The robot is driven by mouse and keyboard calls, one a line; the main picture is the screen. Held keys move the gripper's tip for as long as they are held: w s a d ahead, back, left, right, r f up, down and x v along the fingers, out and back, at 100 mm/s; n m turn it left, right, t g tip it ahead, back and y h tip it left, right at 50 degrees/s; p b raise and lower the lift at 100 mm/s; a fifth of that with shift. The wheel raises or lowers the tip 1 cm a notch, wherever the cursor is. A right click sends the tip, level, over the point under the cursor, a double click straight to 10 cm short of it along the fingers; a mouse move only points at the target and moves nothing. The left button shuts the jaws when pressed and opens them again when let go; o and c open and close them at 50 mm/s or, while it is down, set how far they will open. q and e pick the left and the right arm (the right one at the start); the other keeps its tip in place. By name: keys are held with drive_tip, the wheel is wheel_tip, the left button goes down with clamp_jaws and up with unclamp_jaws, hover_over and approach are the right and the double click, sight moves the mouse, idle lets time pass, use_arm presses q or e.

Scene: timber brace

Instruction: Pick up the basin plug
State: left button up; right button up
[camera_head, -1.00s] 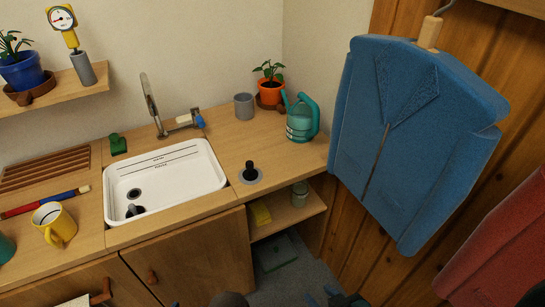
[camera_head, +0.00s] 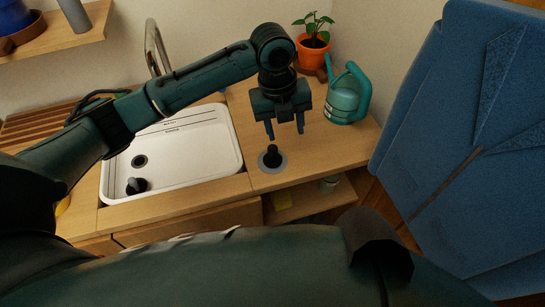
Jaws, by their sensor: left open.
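A black knobbed plug (camera_head: 272,157) stands upright on a grey ring (camera_head: 264,167) in the counter, right of the sink. A similar black plug-like piece (camera_head: 137,186) lies in the white sink (camera_head: 200,149), near the round drain hole (camera_head: 139,161). I cannot tell from looks alone which of the two is the basin plug. My left gripper (camera_head: 285,130) reaches over the sink and points down with its blue fingers apart. It is open and empty, just above the plug on the counter and apart from it. My right gripper is not in view.
A teal watering can (camera_head: 343,103) and an orange potted plant (camera_head: 312,52) stand behind and right of the gripper. The tap (camera_head: 152,45) rises behind the sink, partly behind my arm. A blue jacket (camera_head: 470,130) hangs at the right. Counter around the ring is clear.

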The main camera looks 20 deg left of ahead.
use_arm(q)
wheel_tip(320, 180, up, 3)
drive_tip(key=a+m+y, duration=0.1)
drive_tip(key=a+m, duration=0.1)
drive_tip(key=a, duration=0.1)
hover_over(273, 147)
drive_tip(key=shift+g, duration=0.3)
drive_tip(key=f, duration=0.6)
drive_tip(key=shift+s+a+f, duration=0.15)
drive_tip(key=shift+s+f, duration=0.05)
drive_tip(key=shift+f, duration=0.15)
drive_tip(key=shift+w+f, duration=0.15)
drive_tip(key=shift+f, duration=2.8)
drive_tip(key=shift+c, duration=0.3)
clamp_jaws()
drive_tip(key=shift+r, duration=0.1)
